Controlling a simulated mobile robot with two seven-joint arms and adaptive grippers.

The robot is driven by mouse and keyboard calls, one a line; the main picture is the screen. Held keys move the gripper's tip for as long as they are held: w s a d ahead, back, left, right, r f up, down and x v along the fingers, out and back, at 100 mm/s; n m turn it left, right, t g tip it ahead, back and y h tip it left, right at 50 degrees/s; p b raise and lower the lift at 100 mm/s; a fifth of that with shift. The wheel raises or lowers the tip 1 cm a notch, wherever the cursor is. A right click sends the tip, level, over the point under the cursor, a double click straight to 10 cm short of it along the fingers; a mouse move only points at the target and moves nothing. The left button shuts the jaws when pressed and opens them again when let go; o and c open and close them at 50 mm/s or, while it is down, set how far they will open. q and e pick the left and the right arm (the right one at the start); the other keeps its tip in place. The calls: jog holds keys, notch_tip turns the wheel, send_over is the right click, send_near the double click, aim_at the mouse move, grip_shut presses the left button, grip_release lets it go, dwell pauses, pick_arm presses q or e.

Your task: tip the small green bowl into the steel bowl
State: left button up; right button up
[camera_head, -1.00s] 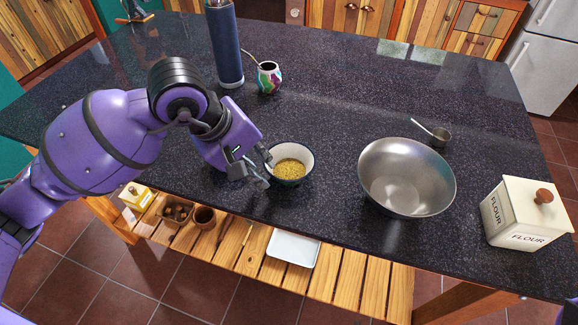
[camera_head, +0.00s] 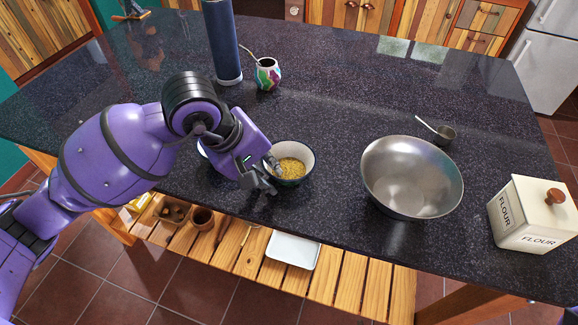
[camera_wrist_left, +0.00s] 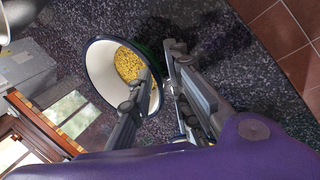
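The small green bowl (camera_head: 302,178) stands upright on the dark counter, with a pale inside and yellow grains in it. In the left wrist view the bowl (camera_wrist_left: 98,52) shows a white inside and a dark rim. My left gripper (camera_head: 274,178) is at its left front side, fingers apart. In the wrist view one finger overlaps the bowl's opening and the other is outside, with the rim seemingly between them; contact cannot be told. The steel bowl (camera_head: 412,178) stands upright and looks empty to the right. My right gripper is out of view.
A blue flask (camera_head: 224,45) and a colourful cup (camera_head: 267,74) stand farther back. A pale rim (camera_head: 203,150) shows behind my left arm. The counter between the bowls is clear.

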pick_arm(q)
grip_shut()
jog(key=shift+r+p, duration=0.4)
jog(key=shift+r, duration=0.55)
jog(key=shift+r+p, duration=0.9)
jog(key=shift+r, duration=1.7)
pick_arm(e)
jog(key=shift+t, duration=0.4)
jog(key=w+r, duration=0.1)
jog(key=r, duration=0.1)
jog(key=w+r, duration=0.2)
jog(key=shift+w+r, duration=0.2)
pick_arm(q)
jog(key=shift+f, duration=0.1)
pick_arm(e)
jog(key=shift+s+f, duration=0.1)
